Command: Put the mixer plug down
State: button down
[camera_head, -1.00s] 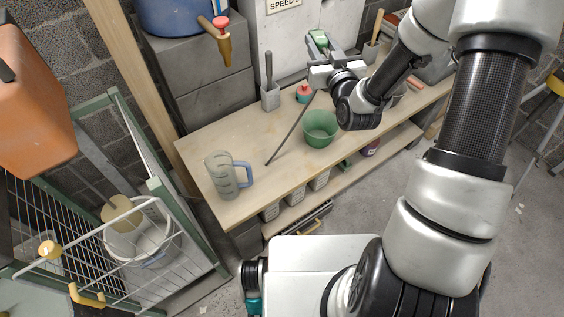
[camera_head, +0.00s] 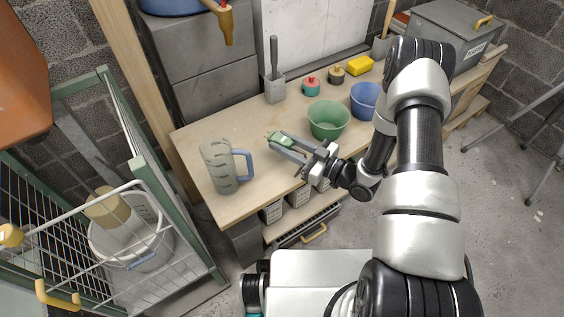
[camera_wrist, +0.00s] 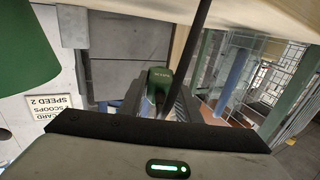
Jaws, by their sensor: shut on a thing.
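The mixer plug (camera_head: 279,138) is a small green block, held between the fingertips of my gripper (camera_head: 284,143). My gripper is above the wooden bench (camera_head: 196,137), between the measuring jug and the green bowl. In the wrist view the green plug (camera_wrist: 159,80) sits between the two dark fingers of my gripper (camera_wrist: 160,96). A dark cord or rod (camera_wrist: 190,48) runs from near the plug to the top of that view. Whether the plug touches the bench cannot be told.
A jug with a blue handle (camera_head: 219,168) stands left of my gripper. The green bowl (camera_head: 328,121) and blue bowl (camera_head: 364,98) are to the right. A grey holder (camera_head: 274,90), red-topped pot (camera_head: 310,88) and yellow sponge (camera_head: 360,65) are behind. Bare bench lies around the plug.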

aim_at(284, 164)
notch_tip(284, 164, down, 7)
jog(key=shift+w+f+b, duration=0.1)
jog(key=shift+b, duration=0.8)
